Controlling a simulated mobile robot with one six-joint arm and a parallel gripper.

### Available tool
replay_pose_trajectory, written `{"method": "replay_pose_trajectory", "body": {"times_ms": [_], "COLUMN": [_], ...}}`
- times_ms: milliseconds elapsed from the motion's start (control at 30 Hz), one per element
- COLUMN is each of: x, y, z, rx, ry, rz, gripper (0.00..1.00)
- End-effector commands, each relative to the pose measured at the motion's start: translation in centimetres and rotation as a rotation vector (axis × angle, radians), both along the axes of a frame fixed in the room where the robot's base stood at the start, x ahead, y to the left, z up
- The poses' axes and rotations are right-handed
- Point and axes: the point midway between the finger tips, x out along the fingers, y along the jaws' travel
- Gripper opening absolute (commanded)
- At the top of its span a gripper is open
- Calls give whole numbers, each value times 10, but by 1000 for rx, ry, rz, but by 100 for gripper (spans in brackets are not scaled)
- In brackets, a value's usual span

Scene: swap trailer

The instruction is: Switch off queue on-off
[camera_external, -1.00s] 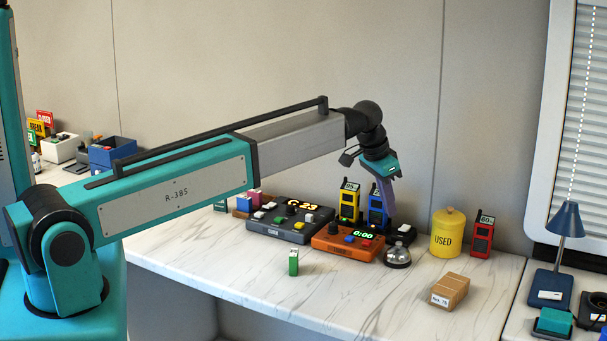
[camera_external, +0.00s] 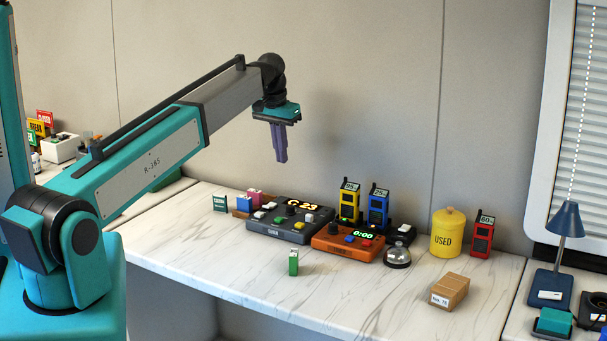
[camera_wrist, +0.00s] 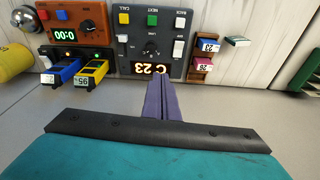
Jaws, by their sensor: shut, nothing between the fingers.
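The dark grey queue console (camera_external: 290,232) stands on the counter left of the orange timer box. Its display is lit and reads C 23. In the wrist view the console (camera_wrist: 140,45) appears upside down, with a yellow, a green and white buttons or switches and a dark knob.
An orange timer box (camera_external: 345,243) showing 0:00 adjoins the console on the right. Yellow (camera_external: 349,203) and blue (camera_external: 377,208) handsets stand behind. A bell (camera_external: 397,257), a yellow can (camera_external: 447,233) and a small green block (camera_external: 293,263) are nearby. The front counter is mostly clear.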

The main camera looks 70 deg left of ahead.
Motion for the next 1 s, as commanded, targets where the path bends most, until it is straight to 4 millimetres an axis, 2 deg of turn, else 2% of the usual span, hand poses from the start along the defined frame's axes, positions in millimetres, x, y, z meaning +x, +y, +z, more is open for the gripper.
{"method": "replay_pose_trajectory", "body": {"times_ms": [100, 267, 767, 1000], "x": [-21, -33, -33, -32], "y": [13, 20, 20, 21], "z": [5, 8, 6, -8], "rx": [-17, -27, -28, -28], "ry": [15, 24, 25, 25], "rz": [45, 73, 74, 74], "gripper": [0, 0, 0, 0]}}
